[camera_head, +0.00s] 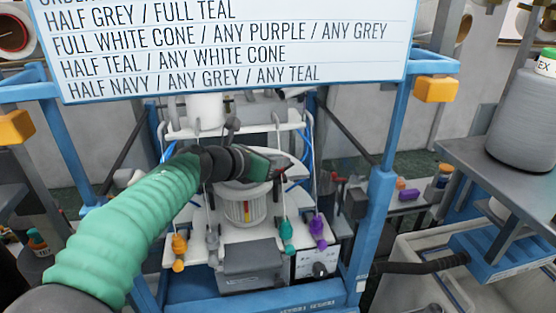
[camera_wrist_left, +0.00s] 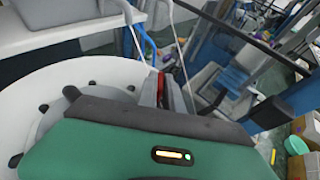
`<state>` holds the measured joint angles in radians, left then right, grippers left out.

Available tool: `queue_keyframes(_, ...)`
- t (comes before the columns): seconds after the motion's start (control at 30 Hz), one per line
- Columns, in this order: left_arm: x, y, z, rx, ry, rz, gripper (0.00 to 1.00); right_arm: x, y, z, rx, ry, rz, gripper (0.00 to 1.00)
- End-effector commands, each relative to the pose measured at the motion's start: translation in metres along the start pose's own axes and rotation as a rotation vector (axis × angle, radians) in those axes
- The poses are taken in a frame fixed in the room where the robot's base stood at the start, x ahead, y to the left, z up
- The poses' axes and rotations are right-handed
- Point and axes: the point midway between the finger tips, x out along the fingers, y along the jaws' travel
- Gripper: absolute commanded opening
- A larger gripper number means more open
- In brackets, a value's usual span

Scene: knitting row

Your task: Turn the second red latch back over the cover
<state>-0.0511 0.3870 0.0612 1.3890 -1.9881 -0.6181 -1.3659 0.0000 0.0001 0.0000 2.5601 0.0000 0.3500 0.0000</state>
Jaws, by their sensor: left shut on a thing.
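A knitting machine stands in the middle of the head view. Its white round cover (camera_head: 243,187) sits above a striped cylinder; the cover also fills the left of the left wrist view (camera_wrist_left: 22,105), with dark holes along it. My left gripper (camera_head: 283,167) reaches over the cover to its right side and is shut on a small red latch (camera_head: 284,175). In the left wrist view, the red latch (camera_wrist_left: 161,84) shows as a thin strip beside the fingertips at the cover's edge. The gripper hides much of the cover, and I cannot make out another latch. My right gripper is out of view.
A blue frame (camera_head: 381,205) surrounds the machine, with a white order board (camera_head: 235,50) across its top. Orange, teal and purple yarn pieces (camera_head: 318,230) hang in front on strands. A grey cone (camera_head: 522,120) stands on the right shelf.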

Motion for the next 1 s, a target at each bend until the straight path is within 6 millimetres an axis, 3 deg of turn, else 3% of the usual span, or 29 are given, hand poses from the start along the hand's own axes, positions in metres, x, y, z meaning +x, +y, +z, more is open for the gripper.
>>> queue_keyframes(0.27, -0.001, 0.001, 0.002, 0.008, -0.003, -0.014, 0.00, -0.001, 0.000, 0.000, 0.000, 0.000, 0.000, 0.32)
queue_keyframes(0.57, -0.001, 0.004, 0.004, 0.062, -0.003, -0.146, 0.00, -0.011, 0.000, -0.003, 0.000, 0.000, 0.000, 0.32)
queue_keyframes(0.77, -0.002, 0.007, 0.008, 0.122, -0.003, -0.290, 0.00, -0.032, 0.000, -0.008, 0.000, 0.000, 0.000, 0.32)
queue_keyframes(1.0, -0.002, 0.009, 0.011, 0.189, -0.004, -0.453, 0.00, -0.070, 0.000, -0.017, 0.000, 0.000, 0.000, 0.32)
